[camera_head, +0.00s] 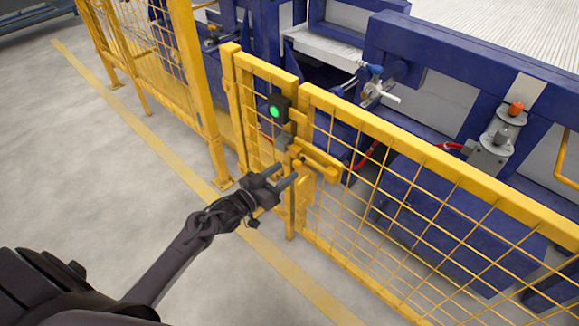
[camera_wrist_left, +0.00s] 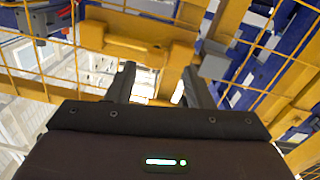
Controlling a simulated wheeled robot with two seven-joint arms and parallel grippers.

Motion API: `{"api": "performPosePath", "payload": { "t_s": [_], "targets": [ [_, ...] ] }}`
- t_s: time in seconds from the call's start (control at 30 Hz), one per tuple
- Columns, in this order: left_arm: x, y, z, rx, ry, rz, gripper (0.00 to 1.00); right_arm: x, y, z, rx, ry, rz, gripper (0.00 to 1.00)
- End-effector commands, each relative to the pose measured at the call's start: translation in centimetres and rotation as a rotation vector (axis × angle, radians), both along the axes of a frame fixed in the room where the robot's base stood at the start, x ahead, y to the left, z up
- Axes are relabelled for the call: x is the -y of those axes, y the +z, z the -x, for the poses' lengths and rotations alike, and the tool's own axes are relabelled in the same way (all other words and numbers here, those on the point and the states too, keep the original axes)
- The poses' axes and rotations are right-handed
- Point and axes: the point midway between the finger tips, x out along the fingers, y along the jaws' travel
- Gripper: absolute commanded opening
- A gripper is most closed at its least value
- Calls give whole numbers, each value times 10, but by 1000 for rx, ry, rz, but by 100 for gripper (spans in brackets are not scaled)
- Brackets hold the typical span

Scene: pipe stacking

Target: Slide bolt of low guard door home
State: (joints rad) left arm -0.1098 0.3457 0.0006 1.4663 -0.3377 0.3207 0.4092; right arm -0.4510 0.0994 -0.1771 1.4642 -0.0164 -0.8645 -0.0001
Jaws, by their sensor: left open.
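The low guard door (camera_head: 400,150) is a yellow frame with wire mesh, standing upright and lined up with its post. Its yellow bolt (camera_head: 320,158) lies along the door near the latch edge, with a yellow handle hanging down. A grey block (camera_head: 284,142) sits at the post side, and also shows in the left wrist view (camera_wrist_left: 214,62). My left gripper (camera_head: 286,176) is open just in front of the bolt handle. In the left wrist view the bolt (camera_wrist_left: 140,48) lies beyond the fingertips; I cannot tell whether they touch the handle. My right gripper is not in view.
A black box with a lit green lamp (camera_head: 276,111) is on the fence above the bolt. Blue machinery (camera_head: 460,80) stands behind the door. A taller yellow fence (camera_head: 190,80) rises at the left. The grey floor (camera_head: 110,180) in front is clear.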

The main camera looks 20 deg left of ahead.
Motion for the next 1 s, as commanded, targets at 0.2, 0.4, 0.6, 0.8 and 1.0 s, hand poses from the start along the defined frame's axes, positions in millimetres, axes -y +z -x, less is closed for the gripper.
{"api": "performPosePath", "payload": {
  "t_s": [0.2,0.4,0.6,0.8,1.0],
  "targets": [
    [-12,0,30,-1,0,0,47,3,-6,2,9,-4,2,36],
    [-15,1,37,1,0,-1,47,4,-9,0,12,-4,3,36],
    [-15,1,36,1,0,-1,47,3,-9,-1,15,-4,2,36],
    [-15,1,36,1,0,-1,47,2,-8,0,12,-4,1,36],
    [-10,-39,46,-115,43,-50,47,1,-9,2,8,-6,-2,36]
  ]
}}
